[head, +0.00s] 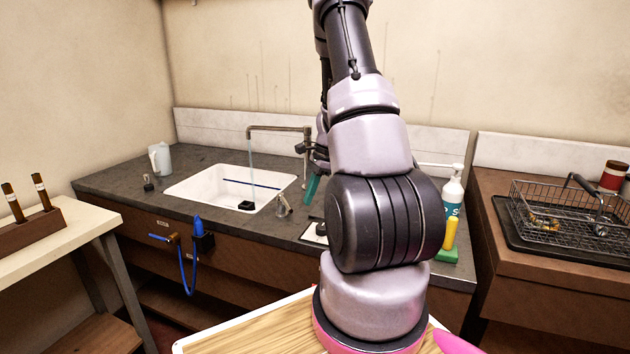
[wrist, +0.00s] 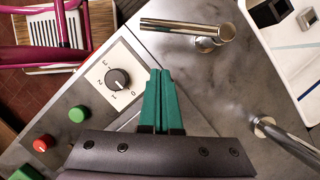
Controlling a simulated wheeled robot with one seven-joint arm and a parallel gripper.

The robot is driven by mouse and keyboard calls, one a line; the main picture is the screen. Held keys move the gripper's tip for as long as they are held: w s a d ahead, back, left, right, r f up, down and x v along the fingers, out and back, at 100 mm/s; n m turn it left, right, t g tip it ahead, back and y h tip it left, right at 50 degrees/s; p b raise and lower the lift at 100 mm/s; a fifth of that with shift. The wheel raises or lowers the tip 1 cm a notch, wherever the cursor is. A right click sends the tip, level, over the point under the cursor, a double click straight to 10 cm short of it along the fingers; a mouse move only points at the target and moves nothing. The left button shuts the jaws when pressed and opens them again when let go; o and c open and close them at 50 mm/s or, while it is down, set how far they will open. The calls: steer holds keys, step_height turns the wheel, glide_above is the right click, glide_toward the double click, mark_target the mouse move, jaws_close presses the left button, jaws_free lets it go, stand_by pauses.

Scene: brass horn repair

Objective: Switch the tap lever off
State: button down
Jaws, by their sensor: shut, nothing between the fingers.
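The tap (head: 280,129) has a metal spout reaching over the white sink (head: 190,186), and a thin stream of water (head: 251,156) falls from it. A chrome post with a lever (wrist: 185,28) stands at the sink's near right corner; it also shows small in the head view (head: 283,206). In the wrist view the lever points left from its post. My gripper (wrist: 158,72) has teal fingers pressed together, empty, pointing down below and left of the lever, apart from it. Its fingers show partly behind my arm in the head view (head: 312,188).
A dial (wrist: 117,79) with green (wrist: 78,114) and red (wrist: 44,143) buttons lies left of my fingers. The tap's pipe (wrist: 268,127) stands to their right. A pump bottle (head: 453,201) stands right of my arm. A wire basket (head: 560,215) sits farther right.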

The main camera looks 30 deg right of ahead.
mark_target(286, 204)
steer(key=shift+w+a, duration=0.15)
steer(key=shift+a, duration=0.8)
steer(key=shift+w+a, duration=0.1)
steer(key=shift+a, duration=0.85)
